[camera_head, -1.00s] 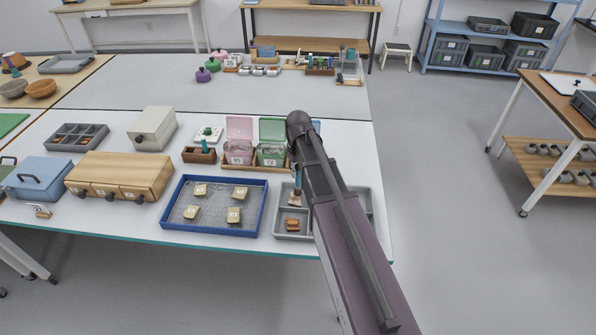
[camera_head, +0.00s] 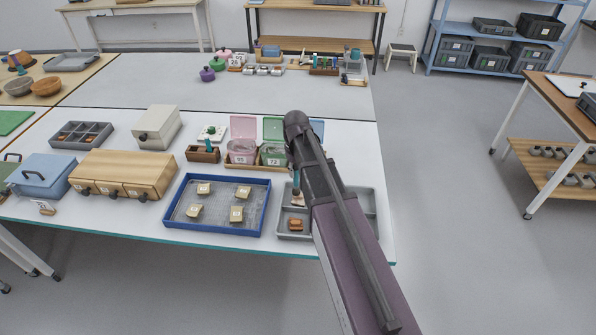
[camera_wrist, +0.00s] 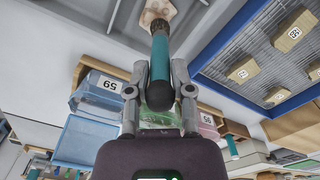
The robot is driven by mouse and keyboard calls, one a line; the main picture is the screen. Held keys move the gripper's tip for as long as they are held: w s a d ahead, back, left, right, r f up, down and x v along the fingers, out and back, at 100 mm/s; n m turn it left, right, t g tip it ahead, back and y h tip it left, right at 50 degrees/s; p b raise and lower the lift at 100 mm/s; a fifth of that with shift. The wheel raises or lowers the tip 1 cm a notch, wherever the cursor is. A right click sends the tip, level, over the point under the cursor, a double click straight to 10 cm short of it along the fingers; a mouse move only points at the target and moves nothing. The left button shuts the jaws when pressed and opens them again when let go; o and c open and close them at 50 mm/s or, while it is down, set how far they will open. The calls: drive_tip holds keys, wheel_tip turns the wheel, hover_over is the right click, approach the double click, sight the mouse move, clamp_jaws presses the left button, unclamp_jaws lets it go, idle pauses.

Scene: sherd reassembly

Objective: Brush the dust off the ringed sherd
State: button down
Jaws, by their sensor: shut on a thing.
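My gripper (camera_wrist: 160,92) is shut on a brush with a teal handle (camera_wrist: 160,58). The brush points down into the grey divided tray (camera_head: 370,238) at the front edge of the table. At the brush tip a pale pinkish piece (camera_wrist: 152,8), apparently a sherd, shows at the top of the wrist view. The brown bristles seem to be at or over it; I cannot tell whether they touch. In the head view the tip and the piece (camera_head: 298,202) are small and partly merged. An orange-brown piece (camera_head: 296,224) lies in the tray's front compartment. I see no ring marking.
A blue-rimmed mesh tray (camera_head: 168,212) with several numbered tan blocks stands left of the grey tray. Behind are open pink (camera_head: 242,127) and green (camera_head: 273,127) lidded bins. My arm hides part of the grey tray's right side.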

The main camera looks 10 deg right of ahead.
drive_tip(key=shift+s+d+f, duration=0.1)
drive_tip(key=shift+s+d, duration=0.2)
drive_tip(key=shift+d, duration=0.55)
drive_tip(key=shift+a, duration=0.1)
drive_tip(key=shift+w+a, duration=0.25)
drive_tip(key=shift+a, duration=0.55)
drive_tip(key=shift+d, duration=0.15)
drive_tip(key=shift+s+d, duration=0.25)
drive_tip(key=shift+d, duration=0.5)
drive_tip(key=shift+a, duration=0.1)
